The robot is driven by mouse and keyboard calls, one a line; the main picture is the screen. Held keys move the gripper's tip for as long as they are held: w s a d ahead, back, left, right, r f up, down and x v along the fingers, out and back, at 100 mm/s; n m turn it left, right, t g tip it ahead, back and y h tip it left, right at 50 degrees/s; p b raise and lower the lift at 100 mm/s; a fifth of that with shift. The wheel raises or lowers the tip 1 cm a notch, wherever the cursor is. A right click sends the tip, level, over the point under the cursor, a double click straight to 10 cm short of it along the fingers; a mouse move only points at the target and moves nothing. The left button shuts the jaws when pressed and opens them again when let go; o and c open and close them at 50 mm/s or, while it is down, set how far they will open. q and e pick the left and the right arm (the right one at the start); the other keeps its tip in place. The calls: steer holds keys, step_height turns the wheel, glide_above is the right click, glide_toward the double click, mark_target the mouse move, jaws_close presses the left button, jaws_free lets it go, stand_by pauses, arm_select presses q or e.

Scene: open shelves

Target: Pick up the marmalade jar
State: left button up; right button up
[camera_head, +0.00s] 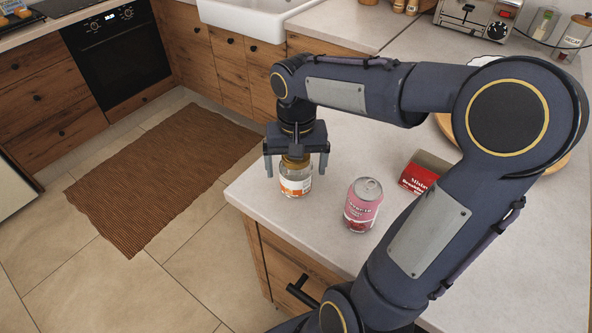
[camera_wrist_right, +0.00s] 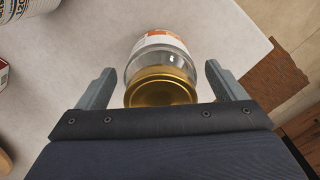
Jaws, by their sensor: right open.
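The marmalade jar (camera_head: 296,184) is a glass jar with a white and orange label and a gold lid. It stands upright on the pale counter (camera_head: 330,247) near its left corner. My right gripper (camera_head: 296,168) is open and points down over the jar. Its two fingers are on either side of the lid, with a visible gap. In the right wrist view the gold lid (camera_wrist_right: 161,88) is between the open fingers (camera_wrist_right: 163,85). The jar's base is in view and rests on the counter. My left gripper is not in view.
A pink can (camera_head: 362,205) stands right of the jar, and a red box (camera_head: 424,172) lies behind it. A wooden round board (camera_head: 556,163) is partly hidden by my right arm. A toaster (camera_head: 474,20) and a white sink (camera_head: 250,17) are farther back. The counter edge is close to the jar.

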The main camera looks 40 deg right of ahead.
steer(key=shift+f, duration=0.3)
steer(key=c, duration=1.2)
steer(key=shift+o, duration=0.2)
steer(key=shift+r, duration=0.15)
